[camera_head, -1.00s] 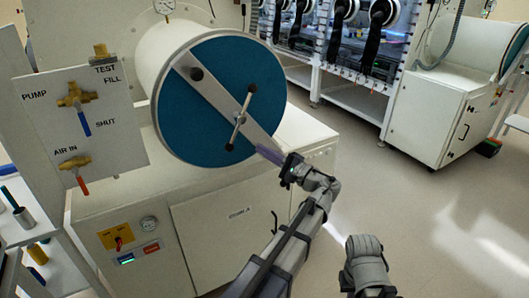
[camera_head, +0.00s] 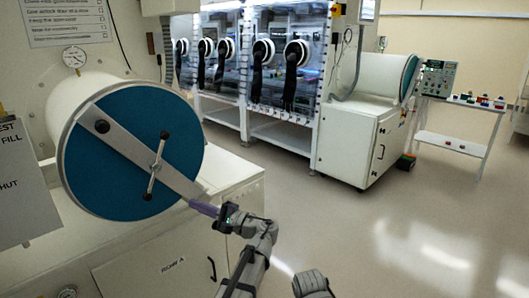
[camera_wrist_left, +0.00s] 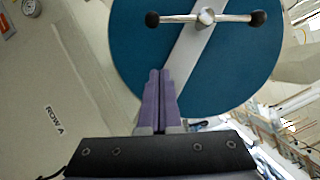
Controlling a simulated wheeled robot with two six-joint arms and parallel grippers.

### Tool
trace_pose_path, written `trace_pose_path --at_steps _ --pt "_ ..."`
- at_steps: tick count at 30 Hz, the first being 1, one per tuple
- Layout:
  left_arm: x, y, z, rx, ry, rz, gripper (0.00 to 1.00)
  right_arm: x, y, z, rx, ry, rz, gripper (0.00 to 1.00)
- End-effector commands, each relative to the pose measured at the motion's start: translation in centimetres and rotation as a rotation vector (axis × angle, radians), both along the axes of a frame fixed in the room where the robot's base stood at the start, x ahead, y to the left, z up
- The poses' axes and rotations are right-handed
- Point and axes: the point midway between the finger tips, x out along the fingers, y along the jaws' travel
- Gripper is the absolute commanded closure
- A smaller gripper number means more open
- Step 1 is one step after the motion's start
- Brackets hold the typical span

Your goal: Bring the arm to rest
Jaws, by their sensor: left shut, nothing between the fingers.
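My left gripper (camera_head: 204,208) has purple fingers. It is near the lower right rim of the blue round door (camera_head: 95,170) of the white cylinder, and I cannot tell in the head view whether it touches. In the left wrist view the fingers (camera_wrist_left: 159,90) are together with nothing between them, pointing at the door (camera_wrist_left: 140,40) and its silver bar. The T-handle (camera_head: 157,165) sits at the door's middle, apart from the fingers. Part of my other arm shows at the bottom of the head view, but its fingers cannot be seen.
A white cabinet labelled ROW A (camera_head: 150,262) stands below the cylinder. Gloveboxes with black gloves (camera_head: 262,75) line the back. A second white cabinet (camera_head: 350,148) and a side table (camera_head: 455,145) stand at the right. The floor (camera_head: 340,220) between is clear.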

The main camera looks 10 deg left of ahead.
Motion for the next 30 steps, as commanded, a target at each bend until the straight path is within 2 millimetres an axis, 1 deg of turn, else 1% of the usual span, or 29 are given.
trace_pose_path --at_steps 1,2,4,8,9,11,12,14,15,18,21,22,25,27,30 --pt "-0.8 -0.1 -0.4 -0.055 -0.002 -0.003 1.00 0.0 0.0 0.8 0.000 0.000 0.000 1.00" --pt "-1.3 -0.2 -0.9 -0.101 -0.004 -0.004 1.00 0.0 0.0 1.2 0.000 0.000 0.000 1.00" --pt "-2.8 -0.8 -2.8 -0.239 -0.007 -0.005 1.00 0.0 0.0 2.2 0.000 0.000 0.000 1.00" --pt "-6.1 -3.4 -7.2 -0.545 -0.004 0.007 1.00 0.0 0.0 4.2 0.000 0.000 0.000 1.00" --pt "-7.2 -4.5 -8.4 -0.640 0.002 0.016 1.00 0.0 0.0 4.8 0.000 0.000 0.000 1.00" --pt "-9.0 -6.4 -10.2 -0.780 0.012 0.032 1.00 0.0 0.0 5.6 0.000 0.000 0.000 1.00" --pt "-10.2 -7.9 -11.2 -0.873 0.021 0.047 1.00 0.0 0.0 6.2 0.000 0.000 -0.001 1.00" --pt "-12.1 -10.2 -12.5 -1.006 0.039 0.072 1.00 0.0 0.0 7.0 0.000 0.000 -0.001 1.00" --pt "-13.4 -11.8 -13.2 -1.090 0.053 0.090 1.00 0.0 0.0 7.5 0.000 0.000 -0.001 1.00" --pt "-16.4 -15.6 -14.3 -1.276 0.091 0.137 1.00 0.0 0.0 8.5 0.000 0.000 -0.001 1.00" --pt "-18.9 -18.8 -14.7 -1.418 0.129 0.182 1.00 0.0 0.0 9.3 0.000 0.000 -0.001 1.00" --pt "-19.5 -19.6 -14.7 -1.452 0.140 0.193 1.00 0.0 0.0 9.4 0.000 0.000 -0.001 1.00" --pt "-20.9 -21.5 -14.7 -1.534 0.166 0.224 1.00 0.0 0.0 9.8 0.000 0.000 -0.001 1.00" --pt "-21.5 -22.2 -14.7 -1.565 0.177 0.236 1.00 0.0 0.0 9.9 0.000 0.000 -0.001 1.00" --pt "-21.7 -22.7 -14.8 -1.584 0.183 0.245 1.00 0.0 0.0 9.9 0.000 0.000 -0.001 1.00"
